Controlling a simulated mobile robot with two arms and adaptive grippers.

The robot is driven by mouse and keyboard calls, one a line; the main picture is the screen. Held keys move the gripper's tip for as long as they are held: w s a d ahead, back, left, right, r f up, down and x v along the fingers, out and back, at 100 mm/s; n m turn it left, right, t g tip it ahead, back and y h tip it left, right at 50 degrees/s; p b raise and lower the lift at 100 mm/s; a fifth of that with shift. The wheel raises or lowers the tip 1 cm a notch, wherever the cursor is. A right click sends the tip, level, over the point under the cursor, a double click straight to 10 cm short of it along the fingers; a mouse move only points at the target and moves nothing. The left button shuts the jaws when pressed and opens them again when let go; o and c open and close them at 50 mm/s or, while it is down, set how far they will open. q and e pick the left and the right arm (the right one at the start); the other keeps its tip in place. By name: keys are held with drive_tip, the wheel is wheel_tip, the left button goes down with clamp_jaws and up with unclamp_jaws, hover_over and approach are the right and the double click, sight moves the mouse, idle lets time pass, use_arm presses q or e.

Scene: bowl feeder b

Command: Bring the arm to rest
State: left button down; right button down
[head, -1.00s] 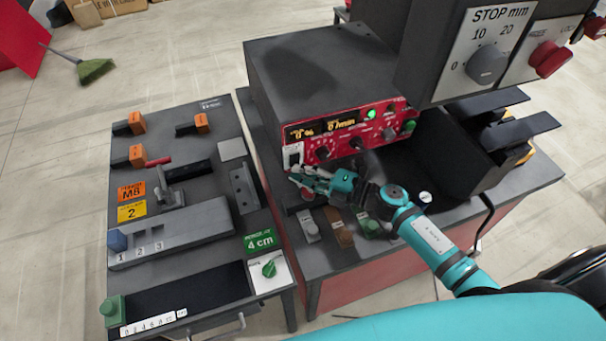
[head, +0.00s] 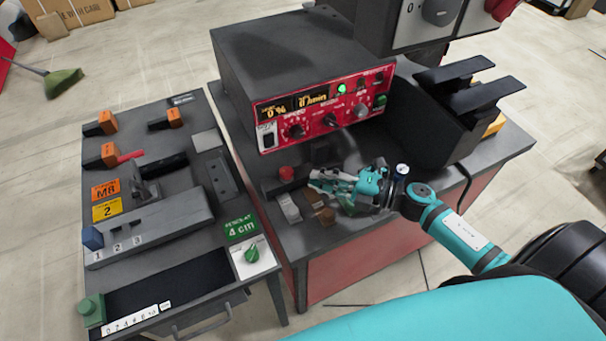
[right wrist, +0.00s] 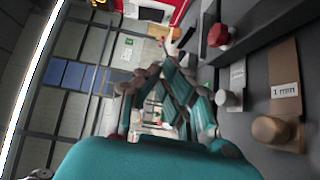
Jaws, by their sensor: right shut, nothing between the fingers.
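My right gripper (head: 318,182) is shut and empty. In the head view it hangs over the front part of the bench (head: 345,238), below the red control panel (head: 325,112), with its fingers pointing left. My left gripper is not in view.
A dark table (head: 205,150) with orange-tagged blocks, a grey slide block and a green knob (head: 252,254) stands at left. A black chute (head: 425,115) stands on the bench at right. A green brush (head: 62,83) lies on the floor.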

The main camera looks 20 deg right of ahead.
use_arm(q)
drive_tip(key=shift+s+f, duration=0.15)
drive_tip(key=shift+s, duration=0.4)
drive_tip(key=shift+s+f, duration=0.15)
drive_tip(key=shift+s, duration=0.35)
use_arm(e)
drive_tip(key=shift+s+d, duration=0.35)
drive_tip(key=shift+d, duration=0.1)
